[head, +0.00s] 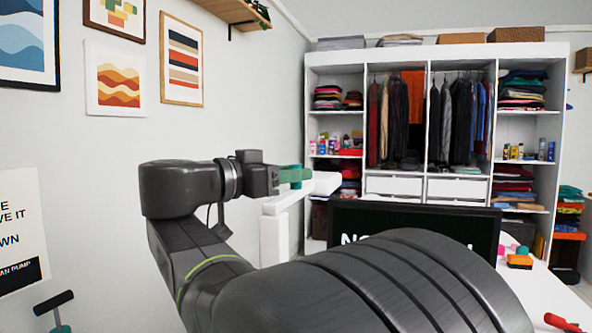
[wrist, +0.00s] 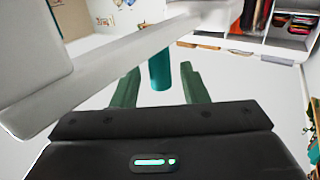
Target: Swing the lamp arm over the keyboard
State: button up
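The white lamp arm (head: 326,183) sits at the top of a white post (head: 274,238) in the head view, just beyond my gripper (head: 296,175). In the wrist view the lamp arm (wrist: 112,70) crosses as a long pale beam from lower left to upper right. A teal cylinder (wrist: 160,72) hangs below the beam, between and slightly beyond the two green fingers of my gripper (wrist: 160,88). The fingers are apart, with a visible gap on both sides of the cylinder. The keyboard is not visible; my own arm hides much of the desk.
A black monitor (head: 415,222) with white lettering stands behind my arm. A white desk (head: 543,288) with small coloured items lies at right. The open wardrobe (head: 438,55) fills the back. The wall with framed pictures (head: 181,60) is at left.

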jog(key=shift+x, duration=0.85)
grip_shut()
